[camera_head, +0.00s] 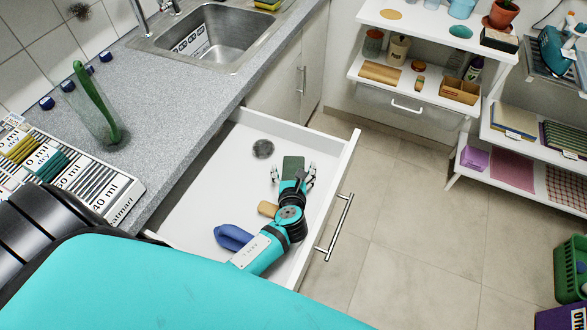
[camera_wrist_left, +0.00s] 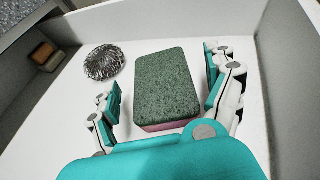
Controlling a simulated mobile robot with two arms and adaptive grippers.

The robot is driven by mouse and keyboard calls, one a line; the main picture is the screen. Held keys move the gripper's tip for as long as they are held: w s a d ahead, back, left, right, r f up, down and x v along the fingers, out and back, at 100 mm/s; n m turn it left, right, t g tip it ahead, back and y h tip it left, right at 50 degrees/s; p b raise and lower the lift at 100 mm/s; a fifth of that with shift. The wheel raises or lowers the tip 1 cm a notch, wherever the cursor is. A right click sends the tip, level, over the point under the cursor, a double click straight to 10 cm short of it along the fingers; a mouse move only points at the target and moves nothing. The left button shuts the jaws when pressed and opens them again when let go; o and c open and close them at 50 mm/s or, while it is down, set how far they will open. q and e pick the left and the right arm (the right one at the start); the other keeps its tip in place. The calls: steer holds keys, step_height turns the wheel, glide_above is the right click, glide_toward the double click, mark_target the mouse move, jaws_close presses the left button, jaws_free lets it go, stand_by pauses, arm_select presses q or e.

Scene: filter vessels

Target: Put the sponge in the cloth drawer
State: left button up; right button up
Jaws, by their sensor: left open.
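The sponge (camera_wrist_left: 167,85), dark green on top and pink below, sits inside the open white drawer (camera_head: 190,185). In the head view the sponge (camera_head: 293,164) shows just beyond my left gripper (camera_head: 294,175). My left gripper is open. In the left wrist view its fingers (camera_wrist_left: 165,95) stand on either side of the sponge, with visible gaps. The sponge appears to rest on the drawer floor. A second, closed drawer (camera_head: 425,118) with a white handle hangs under the shelves at the right. No label shows which one is the cloth drawer. My right gripper is not in view.
The open drawer also holds a steel scourer (camera_head: 263,148), a blue object (camera_head: 232,237) and a brown block (camera_head: 267,208). Its front wall and handle (camera_head: 340,225) stick out over clear floor. A glass vessel (camera_head: 100,115) stands on the counter (camera_head: 170,95).

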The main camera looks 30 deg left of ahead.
arm_select(q)
steer(key=v, duration=0.6)
steer(key=shift+s+d+r, duration=0.15)
steer(key=shift+s, duration=0.15)
